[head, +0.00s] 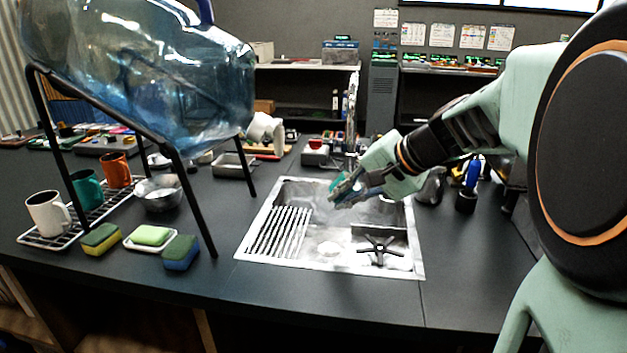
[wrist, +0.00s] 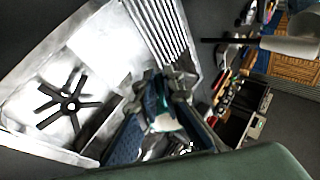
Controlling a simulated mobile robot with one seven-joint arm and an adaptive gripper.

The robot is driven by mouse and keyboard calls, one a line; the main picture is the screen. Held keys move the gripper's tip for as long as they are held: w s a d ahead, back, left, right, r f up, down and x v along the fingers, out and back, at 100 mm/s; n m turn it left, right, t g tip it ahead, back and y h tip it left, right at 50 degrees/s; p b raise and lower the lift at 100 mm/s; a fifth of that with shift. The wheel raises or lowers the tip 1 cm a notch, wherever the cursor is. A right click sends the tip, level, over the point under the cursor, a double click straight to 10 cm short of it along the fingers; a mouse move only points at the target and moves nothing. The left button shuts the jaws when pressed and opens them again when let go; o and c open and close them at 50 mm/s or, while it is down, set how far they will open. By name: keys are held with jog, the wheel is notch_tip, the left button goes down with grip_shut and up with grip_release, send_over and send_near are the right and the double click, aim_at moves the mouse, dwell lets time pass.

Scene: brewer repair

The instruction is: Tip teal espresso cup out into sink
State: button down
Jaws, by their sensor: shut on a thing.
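My gripper (head: 347,190) is over the back part of the steel sink (head: 262,275), shut on the small teal espresso cup (head: 337,183). Only a bit of teal shows between the fingers in the head view; the rest is hidden by them. In the wrist view, my gripper (wrist: 165,95) has its fingers around the cup (wrist: 165,122), whose pale inside shows. The sink (wrist: 100,50) lies beyond the fingers there. The cup looks tilted, but I cannot tell how far, or whether anything is in it.
The sink has a slatted rack (head: 278,232) at left and a black star-shaped piece (head: 380,249) at right. A large blue bottle (head: 150,75) on a black stand is at left. Mugs (head: 47,213), sponges (head: 181,252) and a metal bowl (head: 158,192) stand below it. The front right counter is clear.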

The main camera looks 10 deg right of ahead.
jog(key=shift+w+a+r+n+g+h+p, duration=0.2)
jog(key=shift+h+p, duration=0.7)
jog(key=shift+p, duration=2.25)
jog(key=shift+a+r+n+g+h+p, duration=0.4)
jog(key=shift+h+p, duration=0.5)
jog(key=shift+p, duration=2.25)
jog(key=h+p, duration=0.1)
jog(key=p, duration=0.3)
jog(key=f+g+h+p, duration=0.1)
jog(key=p, duration=0.3)
jog(key=shift+w+a+f+p, duration=0.1)
jog(key=shift+a+p, duration=0.25)
jog(key=shift+a+p, duration=0.1)
jog(key=shift+p, duration=0.55)
jog(key=p, duration=0.1)
jog(key=h+p, duration=0.1)
jog(key=shift+a+f+p, duration=0.2)
jog(key=shift+f+p, duration=0.1)
jog(key=shift+p, duration=0.05)
jog(key=shift+w+n+p, duration=0.1)
jog(key=shift+n+p, duration=0.2)
jog(key=shift+p, duration=0.05)
jog(key=shift+a+f+g+h+b, duration=0.2)
jog(key=shift+f+g+h+b, duration=0.2)
jog(key=shift+f+h+b, duration=0.1)
jog(key=shift+r, duration=0.1)
